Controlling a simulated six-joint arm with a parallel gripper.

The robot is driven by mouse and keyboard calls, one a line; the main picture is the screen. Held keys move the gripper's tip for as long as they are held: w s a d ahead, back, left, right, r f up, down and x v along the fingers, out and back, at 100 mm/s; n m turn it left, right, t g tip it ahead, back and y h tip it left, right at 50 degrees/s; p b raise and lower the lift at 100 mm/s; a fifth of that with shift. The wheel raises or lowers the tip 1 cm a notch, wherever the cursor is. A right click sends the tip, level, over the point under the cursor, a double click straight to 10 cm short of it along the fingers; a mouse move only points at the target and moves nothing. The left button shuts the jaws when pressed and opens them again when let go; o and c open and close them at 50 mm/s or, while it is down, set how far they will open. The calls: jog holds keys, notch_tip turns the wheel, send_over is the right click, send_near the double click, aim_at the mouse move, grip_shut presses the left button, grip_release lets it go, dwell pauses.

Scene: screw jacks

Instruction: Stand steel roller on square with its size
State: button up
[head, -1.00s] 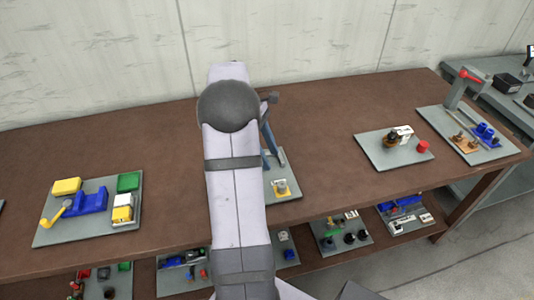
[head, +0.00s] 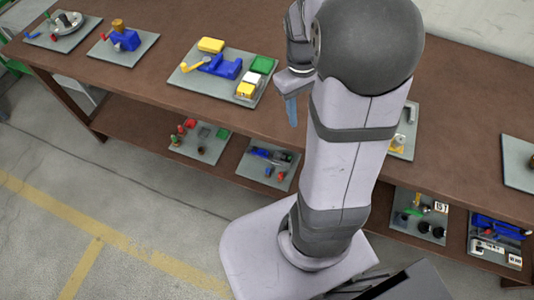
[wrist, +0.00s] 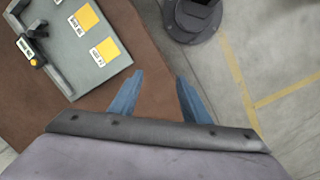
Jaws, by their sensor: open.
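A grey board (wrist: 85,68) in the wrist view bears yellow squares (wrist: 83,19) with small white printed labels, too blurred to read. A grey angled bar (wrist: 58,78) lies along its left side. A small dark and yellow piece with a label (wrist: 34,58) is beside the bar; I cannot tell whether it is the steel roller. In the head view, the board (head: 408,150) is mostly hidden behind my arm, and a small pale metallic piece (head: 399,139) shows at its edge. My gripper (wrist: 157,97) is open and empty, off the board; its blue fingers also show in the head view (head: 291,108).
Left on the brown table (head: 150,75) are boards with a blue fixture (head: 220,67), yellow and green blocks, and other jigs. Another board (head: 520,165) lies at the right. The lower shelf holds several loaded boards. Bare table lies between the boards.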

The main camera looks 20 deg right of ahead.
jog(key=s+a+f, duration=0.1)
jog(key=s+a, duration=0.2)
jog(key=a, duration=0.3)
jog(key=s+a+f+m+t+y, duration=0.1)
jog(key=s+a+f, duration=0.1)
jog(key=a, duration=0.5)
jog(key=shift+s+a, duration=0.3)
jog(key=shift+s, duration=0.6)
